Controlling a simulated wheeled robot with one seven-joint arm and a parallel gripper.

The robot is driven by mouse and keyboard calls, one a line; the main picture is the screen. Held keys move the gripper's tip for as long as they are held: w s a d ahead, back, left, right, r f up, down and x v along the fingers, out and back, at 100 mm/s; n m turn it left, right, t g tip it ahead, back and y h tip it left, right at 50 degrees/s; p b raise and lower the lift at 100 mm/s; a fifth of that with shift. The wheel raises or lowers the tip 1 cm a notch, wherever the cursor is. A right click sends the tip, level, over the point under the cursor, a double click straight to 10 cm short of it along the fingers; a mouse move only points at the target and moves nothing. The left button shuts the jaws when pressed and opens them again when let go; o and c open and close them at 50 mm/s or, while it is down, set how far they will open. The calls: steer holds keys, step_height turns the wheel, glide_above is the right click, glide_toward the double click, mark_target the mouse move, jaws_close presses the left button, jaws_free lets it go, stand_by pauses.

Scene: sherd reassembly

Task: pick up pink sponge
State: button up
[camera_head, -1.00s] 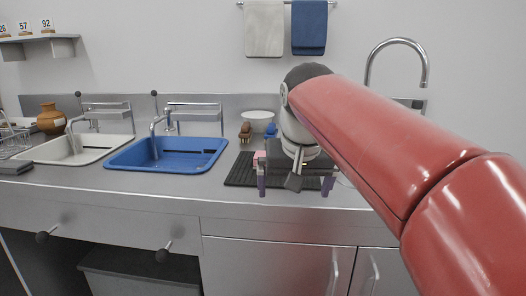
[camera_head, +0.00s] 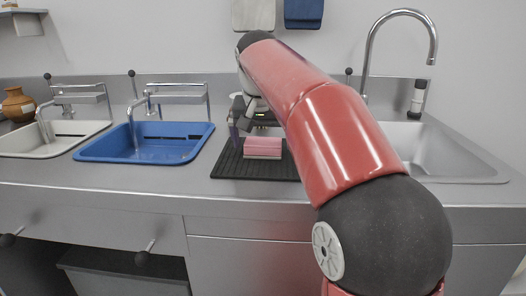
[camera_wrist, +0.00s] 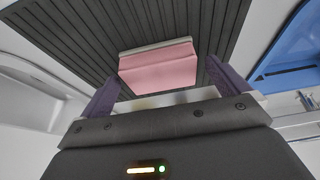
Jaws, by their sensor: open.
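The pink sponge (camera_head: 263,146) lies on a black ribbed mat (camera_head: 228,164) on the counter, with a pale layer along its lower edge. In the wrist view the sponge (camera_wrist: 160,68) sits ahead of and between the two purple fingers of my gripper (camera_wrist: 168,84), apart from both. My gripper is open and empty. In the head view my gripper (camera_head: 240,128) is over the mat, behind and to the left of the sponge, partly hidden by my arm.
A blue basin (camera_head: 150,147) lies left of the mat, and a pale sink (camera_head: 55,140) with a brown vase (camera_head: 18,105) is farther left. A steel sink (camera_head: 440,155) with a tall faucet (camera_head: 369,62) is at the right. Bare counter runs along the front.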

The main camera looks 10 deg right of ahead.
mark_target(264, 142)
steer(key=shift+w+d+f, duration=0.1)
steer(key=shift+w+f, duration=0.15)
steer(key=shift+f, duration=0.35)
steer(key=c, duration=1)
steer(key=shift+r+p, duration=0.8)
steer(key=shift+r, duration=4.25)
steer(key=o, duration=0.4)
steer(key=shift+c, duration=1.3)
steer(key=shift+d, duration=0.1)
